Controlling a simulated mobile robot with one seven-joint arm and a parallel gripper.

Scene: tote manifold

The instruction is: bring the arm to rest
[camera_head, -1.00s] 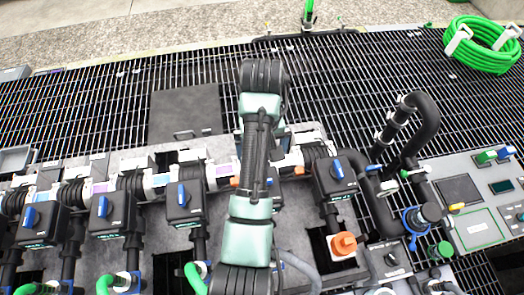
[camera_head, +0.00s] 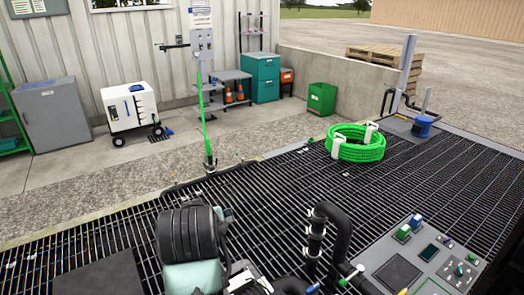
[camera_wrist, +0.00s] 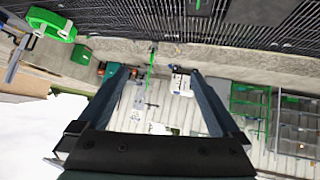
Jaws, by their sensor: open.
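My gripper (camera_wrist: 157,76) shows in the wrist view with its two dark fingers spread apart. Nothing is between the fingers; only the distant wall and yard show through the gap. The wrist view is upside down, with the grating at the top and the sky at lower left. In the head view, my arm (camera_head: 190,240) stands at the bottom, left of centre, with a black joint and a pale green link. My gripper is not visible there.
A black pipe (camera_head: 335,235) and a grey control panel (camera_head: 425,262) stand right of my arm. A green hose coil (camera_head: 358,145) lies on the grating (camera_head: 265,190). A white wheeled unit (camera_head: 132,107) and a grey cabinet (camera_head: 53,113) stand by the wall. The air around the gripper looks clear.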

